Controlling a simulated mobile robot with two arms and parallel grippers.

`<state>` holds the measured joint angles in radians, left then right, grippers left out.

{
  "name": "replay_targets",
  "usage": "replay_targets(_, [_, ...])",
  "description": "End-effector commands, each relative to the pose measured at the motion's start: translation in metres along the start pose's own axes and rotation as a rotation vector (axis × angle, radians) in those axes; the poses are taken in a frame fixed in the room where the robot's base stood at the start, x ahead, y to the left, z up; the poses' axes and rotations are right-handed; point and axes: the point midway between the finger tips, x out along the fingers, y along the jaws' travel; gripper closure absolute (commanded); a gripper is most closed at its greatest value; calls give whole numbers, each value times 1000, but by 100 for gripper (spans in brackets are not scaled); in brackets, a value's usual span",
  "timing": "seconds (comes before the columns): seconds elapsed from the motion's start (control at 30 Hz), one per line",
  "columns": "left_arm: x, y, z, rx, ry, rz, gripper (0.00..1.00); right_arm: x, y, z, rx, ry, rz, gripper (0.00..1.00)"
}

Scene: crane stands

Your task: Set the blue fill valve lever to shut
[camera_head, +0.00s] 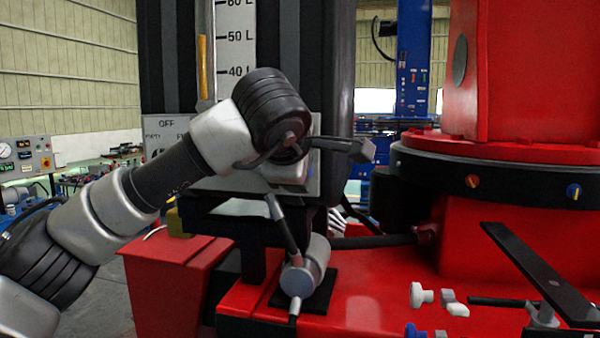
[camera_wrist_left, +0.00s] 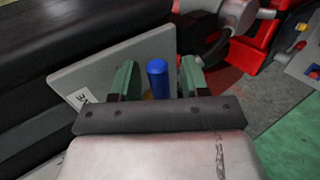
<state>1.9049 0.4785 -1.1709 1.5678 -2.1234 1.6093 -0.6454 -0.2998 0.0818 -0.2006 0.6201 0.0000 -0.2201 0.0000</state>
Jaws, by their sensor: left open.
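The blue lever (camera_wrist_left: 157,78) shows in the left wrist view as a short rounded handle in front of a grey panel (camera_wrist_left: 90,82). My left gripper (camera_wrist_left: 159,70) is open, with one green fingertip on each side of the lever. A gap shows on both sides, and I cannot tell how deep the lever sits between the fingers. My right gripper is in neither view.
A dark tank with a litre scale (camera_head: 236,45) rises behind the panel. A grey cylinder with a rod (camera_head: 302,275) stands on the red base below. A red column (camera_head: 520,70) fills the right, with white knobs (camera_head: 420,295) and a dark bar (camera_head: 540,270) in front.

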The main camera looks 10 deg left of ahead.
Motion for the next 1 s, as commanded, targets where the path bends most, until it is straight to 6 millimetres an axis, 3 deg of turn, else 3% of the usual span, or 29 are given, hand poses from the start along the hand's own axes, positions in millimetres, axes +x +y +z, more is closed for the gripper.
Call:
replay_targets(0.5, [-90,-1,0,0,0,3,55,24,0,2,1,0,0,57])
replay_targets(0.7, [-102,-1,0,1,1,0,55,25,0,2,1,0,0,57])
replay_targets(1.0, [-102,0,0,1,1,0,55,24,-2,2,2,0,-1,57])
